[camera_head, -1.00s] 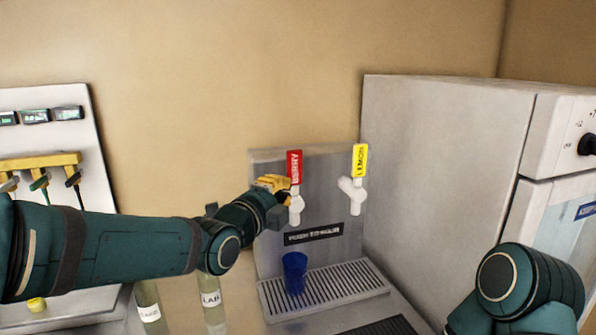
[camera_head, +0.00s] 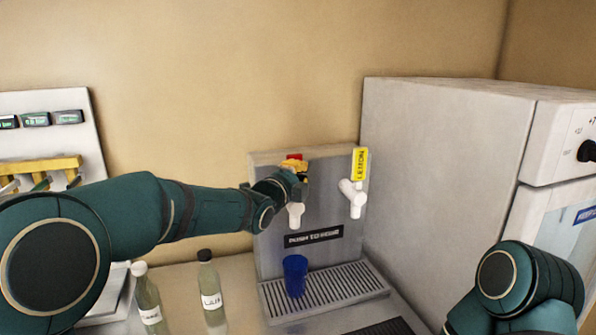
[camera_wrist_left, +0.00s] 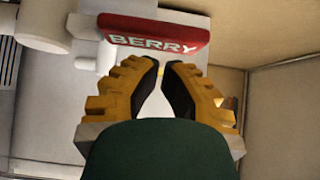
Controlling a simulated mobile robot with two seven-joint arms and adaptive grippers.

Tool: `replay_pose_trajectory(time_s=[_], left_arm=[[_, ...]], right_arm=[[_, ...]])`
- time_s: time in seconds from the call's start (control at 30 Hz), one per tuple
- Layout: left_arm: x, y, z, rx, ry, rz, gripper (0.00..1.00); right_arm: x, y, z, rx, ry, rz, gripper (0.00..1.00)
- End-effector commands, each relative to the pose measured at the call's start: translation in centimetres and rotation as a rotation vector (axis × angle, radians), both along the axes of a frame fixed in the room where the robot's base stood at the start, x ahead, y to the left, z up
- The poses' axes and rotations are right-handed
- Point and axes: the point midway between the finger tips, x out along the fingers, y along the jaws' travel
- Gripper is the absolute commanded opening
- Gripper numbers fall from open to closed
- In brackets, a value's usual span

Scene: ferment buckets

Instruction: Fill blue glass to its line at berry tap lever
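The blue glass (camera_head: 295,275) stands upright on the drip tray (camera_head: 335,290), beneath the berry tap spout (camera_head: 295,213). Its line and any liquid in it cannot be made out. The red berry lever (camera_head: 294,157) is mostly hidden by my left gripper (camera_head: 297,170) in the head view. In the left wrist view the lever (camera_wrist_left: 155,38) lies just beyond the yellow fingertips of my left gripper (camera_wrist_left: 160,68). Those fingers are apart with a narrow gap and nothing between them. Whether they touch the lever I cannot tell. My right gripper is out of view; only my right arm shows.
The yellow lemon lever (camera_head: 360,163) is right of the berry tap. A large grey cabinet (camera_head: 440,180) stands at the right. Two labelled bottles, one (camera_head: 211,290) nearer the dispenser and one (camera_head: 148,300) further left, stand below my left arm. A panel (camera_head: 45,125) with small displays is at the far left.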

Motion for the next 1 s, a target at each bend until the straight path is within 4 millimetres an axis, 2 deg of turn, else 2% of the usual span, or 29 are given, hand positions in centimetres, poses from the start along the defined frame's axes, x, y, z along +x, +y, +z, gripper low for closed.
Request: replay_pose_trajectory(time_s=[0.13,0.57,1.0], left_arm=[[0.7,0.2,0.0,0.0,0.0,0.0,0.0],[0.9,0.3,0.2,-0.004,0.016,-0.001,0.0],[2.8,1.0,1.0,-0.076,0.241,0.0,0.0]], right_arm=[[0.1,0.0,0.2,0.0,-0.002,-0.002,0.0],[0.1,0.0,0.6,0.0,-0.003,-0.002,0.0],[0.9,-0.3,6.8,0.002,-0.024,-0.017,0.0]])
